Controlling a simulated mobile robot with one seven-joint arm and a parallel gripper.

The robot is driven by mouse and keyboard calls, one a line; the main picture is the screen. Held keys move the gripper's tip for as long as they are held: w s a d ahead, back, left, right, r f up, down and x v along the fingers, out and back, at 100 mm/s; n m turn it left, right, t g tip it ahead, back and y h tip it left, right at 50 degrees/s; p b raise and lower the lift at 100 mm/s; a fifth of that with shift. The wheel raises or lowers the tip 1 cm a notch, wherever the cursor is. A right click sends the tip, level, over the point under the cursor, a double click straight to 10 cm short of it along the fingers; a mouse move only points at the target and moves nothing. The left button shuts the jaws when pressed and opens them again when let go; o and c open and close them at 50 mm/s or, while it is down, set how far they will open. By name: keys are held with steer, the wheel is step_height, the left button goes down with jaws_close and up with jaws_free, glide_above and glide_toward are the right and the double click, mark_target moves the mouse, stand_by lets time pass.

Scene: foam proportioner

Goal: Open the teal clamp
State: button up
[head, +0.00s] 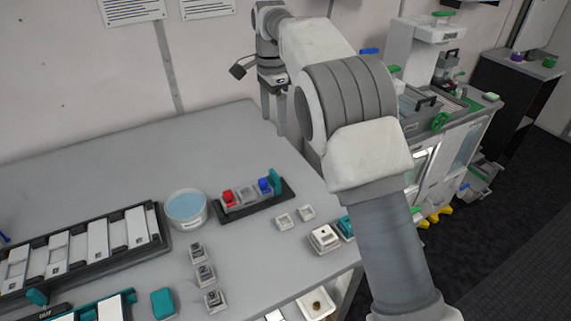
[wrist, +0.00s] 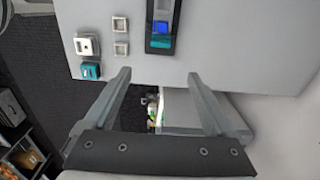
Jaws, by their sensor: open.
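A teal upright piece (head: 275,181), which looks like the teal clamp, stands at the right end of a small black tray (head: 240,213) on the grey table. In the wrist view a teal part (wrist: 160,43) shows at the tray's near end, beside a blue block (wrist: 161,28). I cannot tell from its shape whether the clamp is open or closed. My gripper (head: 273,120) hangs over the table's far edge, beyond the tray. In the wrist view my gripper (wrist: 157,76) is open and empty, its fingers pointing toward the tray but apart from it.
Small square holders (head: 284,221) and a teal-sided box (head: 323,238) lie to the right. A long black rack (head: 83,248) fills the left. The table's back is clear.

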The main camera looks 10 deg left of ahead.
mark_target(274, 173)
step_height(274, 173, down, 18)
steer(key=shift+a+r+b, duration=0.1)
steer(key=shift+r+b, duration=0.05)
steer(key=shift+b, duration=0.45)
jaws_close()
stand_by(0.4)
